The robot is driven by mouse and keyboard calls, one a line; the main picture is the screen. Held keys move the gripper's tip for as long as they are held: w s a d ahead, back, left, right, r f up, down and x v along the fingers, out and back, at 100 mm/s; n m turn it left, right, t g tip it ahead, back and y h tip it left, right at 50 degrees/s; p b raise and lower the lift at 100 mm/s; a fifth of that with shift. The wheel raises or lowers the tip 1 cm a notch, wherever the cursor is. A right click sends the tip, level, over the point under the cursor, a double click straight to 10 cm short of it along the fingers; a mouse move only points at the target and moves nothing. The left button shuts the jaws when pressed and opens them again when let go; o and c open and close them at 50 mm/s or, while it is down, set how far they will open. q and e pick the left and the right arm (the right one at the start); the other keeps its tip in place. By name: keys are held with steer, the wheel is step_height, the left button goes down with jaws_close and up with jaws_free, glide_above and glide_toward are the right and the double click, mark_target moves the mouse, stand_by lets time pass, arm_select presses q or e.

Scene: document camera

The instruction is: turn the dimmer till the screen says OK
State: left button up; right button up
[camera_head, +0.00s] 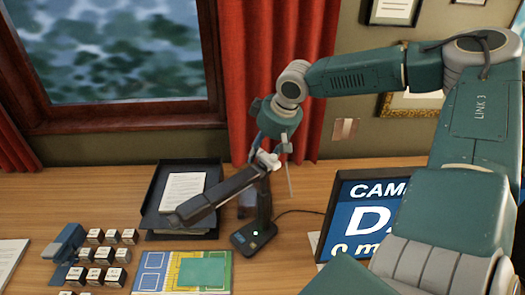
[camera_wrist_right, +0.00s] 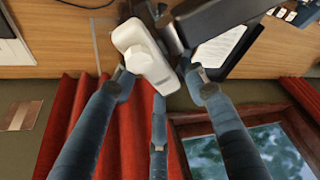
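The document camera stands on the desk, with a black base (camera_head: 254,236), an upright post and a long dark arm (camera_head: 215,198) reaching left. A white knob-like part (camera_head: 268,160) sits at the top joint; in the right wrist view the white part (camera_wrist_right: 148,62) is large and faceted. I take it to be the dimmer. My right gripper (camera_head: 275,142) is just above it, its fingers (camera_wrist_right: 158,82) spread around it and apart. Whether a fingertip touches it, I cannot tell. The screen (camera_head: 362,215) reads "CAM", "D" and "0 m", its right side hidden by my right arm. My left gripper is not in view.
A black tray (camera_head: 152,222) with papers lies behind the camera's arm. A coloured board (camera_head: 150,272), several lettered blocks (camera_head: 104,255) and a blue stapler-like thing (camera_head: 66,243) lie at the front left. Red curtains (camera_head: 270,60) and a window stand behind the desk.

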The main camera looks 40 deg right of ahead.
stand_by(0.5)
steer(key=shift+r+p, duration=0.95)
steer(key=shift+r, duration=0.1)
steer(key=o, duration=0.6)
steer(key=shift+c, duration=0.2)
steer(key=shift+o, duration=0.2)
steer(key=o, duration=0.5)
